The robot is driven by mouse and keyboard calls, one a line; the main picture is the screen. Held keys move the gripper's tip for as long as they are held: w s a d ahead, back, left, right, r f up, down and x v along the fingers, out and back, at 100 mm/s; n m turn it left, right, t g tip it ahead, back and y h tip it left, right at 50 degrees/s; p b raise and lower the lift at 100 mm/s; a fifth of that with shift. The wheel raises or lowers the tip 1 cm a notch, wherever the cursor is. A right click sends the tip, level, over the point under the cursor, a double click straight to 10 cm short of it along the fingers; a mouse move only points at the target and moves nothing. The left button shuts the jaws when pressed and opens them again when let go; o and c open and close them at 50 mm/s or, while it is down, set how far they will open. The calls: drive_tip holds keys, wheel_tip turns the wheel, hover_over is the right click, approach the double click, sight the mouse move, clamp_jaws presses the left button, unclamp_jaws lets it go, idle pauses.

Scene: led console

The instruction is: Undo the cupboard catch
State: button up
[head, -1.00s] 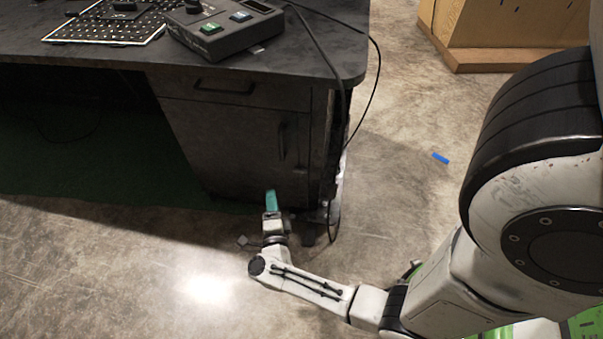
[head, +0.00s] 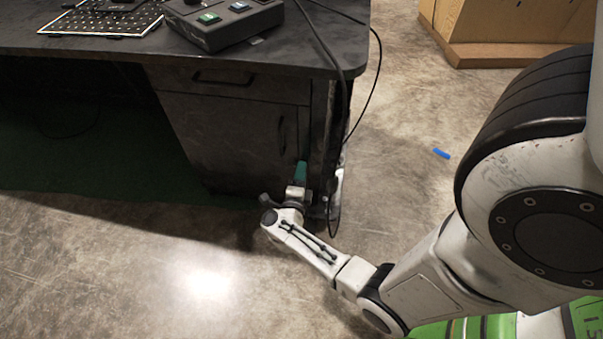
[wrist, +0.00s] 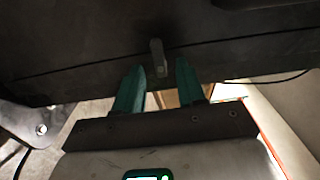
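The cupboard (head: 225,135) is the dark unit under the desk top, with its door closed and an upright handle (head: 282,135) near the door's right edge. The catch (wrist: 157,58) shows in the wrist view as a small grey tab lying across the seam of the dark front. In the head view I cannot make it out. My gripper (head: 302,165) is low at the cupboard's front right edge. In the wrist view its teal fingers (wrist: 160,68) are apart, with the tab's end between the tips in the picture. I cannot tell whether they touch it.
A drawer with a handle (head: 222,77) is above the door. Black cables (head: 345,110) hang down the desk's right side near my gripper. A control box (head: 225,20) and a dotted board (head: 100,20) lie on the desk. The floor in front is clear.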

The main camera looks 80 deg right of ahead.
drive_tip(key=shift+d, duration=0.5)
clamp_jaws()
